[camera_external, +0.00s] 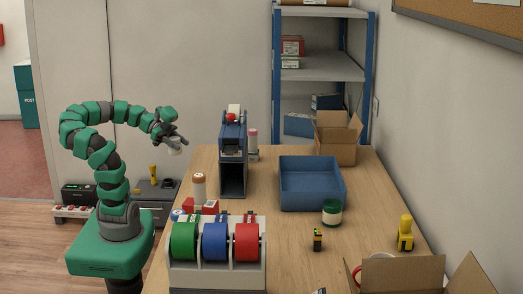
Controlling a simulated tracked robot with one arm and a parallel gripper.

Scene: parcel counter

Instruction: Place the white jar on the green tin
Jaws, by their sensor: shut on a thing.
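The white jar (175,151) is small in the view and sits between the fingers of my gripper (174,141). My gripper is shut on it and holds it in the air beyond the table's left edge, at the far left end. The fingers hide part of the jar. The green tin (331,212) stands upright on the table, in front of the right part of the blue bin. It is apart from my gripper, well to the right of it.
On the wooden table (285,240), a blue bin (311,197), a dark blue stand (232,150), a brown-capped bottle (199,188) and a tape-roll rack (218,270) stand around. A yellow-black item (317,239) and a yellow bottle (405,233) are near the tin. Open cartons (400,275) stand at front right.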

